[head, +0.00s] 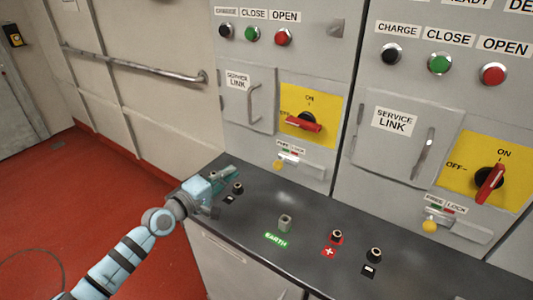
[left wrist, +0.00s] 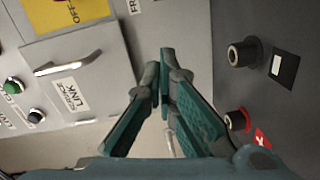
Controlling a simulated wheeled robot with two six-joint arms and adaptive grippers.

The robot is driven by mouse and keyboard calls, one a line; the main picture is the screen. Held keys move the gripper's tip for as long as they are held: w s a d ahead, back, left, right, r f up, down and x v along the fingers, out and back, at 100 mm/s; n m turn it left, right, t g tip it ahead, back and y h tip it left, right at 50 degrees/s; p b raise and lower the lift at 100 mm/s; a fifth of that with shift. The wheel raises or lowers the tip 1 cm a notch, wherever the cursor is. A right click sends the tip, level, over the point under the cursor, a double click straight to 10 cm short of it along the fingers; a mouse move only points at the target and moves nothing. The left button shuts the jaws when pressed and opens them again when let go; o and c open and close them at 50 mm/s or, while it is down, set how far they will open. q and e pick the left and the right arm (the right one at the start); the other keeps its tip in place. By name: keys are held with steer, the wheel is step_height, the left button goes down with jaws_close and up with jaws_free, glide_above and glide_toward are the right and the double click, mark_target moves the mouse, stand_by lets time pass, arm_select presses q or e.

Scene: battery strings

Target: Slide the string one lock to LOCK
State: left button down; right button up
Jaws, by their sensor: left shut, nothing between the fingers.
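The left cabinet's lock slider, with a yellow knob (head: 279,164), sits below its FREE/LOCK label (head: 290,148). The knob is at the left, under the green FREE end. The right cabinet has a similar lock with a yellow knob (head: 431,226), also at the left of its label (head: 445,205). My left gripper (head: 229,170) is shut and empty, above the counter, left of the left cabinet's knob and apart from it.
The dark counter (head: 310,221) carries terminals: a black one (head: 238,187), an EARTH post (head: 285,222), a red one (head: 336,238) and another black one (head: 375,255). Red rotary switches (head: 303,122) and service link doors with handles (head: 255,103) stick out above the locks.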

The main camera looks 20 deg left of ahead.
mark_target(280, 163)
arm_select(q)
steer(key=w+d, duration=0.2)
steer(key=w, duration=0.1)
steer(key=w+d, duration=0.2)
steer(key=w, duration=0.1)
steer(key=w+d+b, duration=0.1)
steer(key=w, duration=0.2)
steer(key=shift+d+f, duration=0.35)
steer(key=shift+d, duration=0.05)
arm_select(e)
steer(key=shift+s+f, duration=0.5)
steer(key=shift+s, duration=0.1)
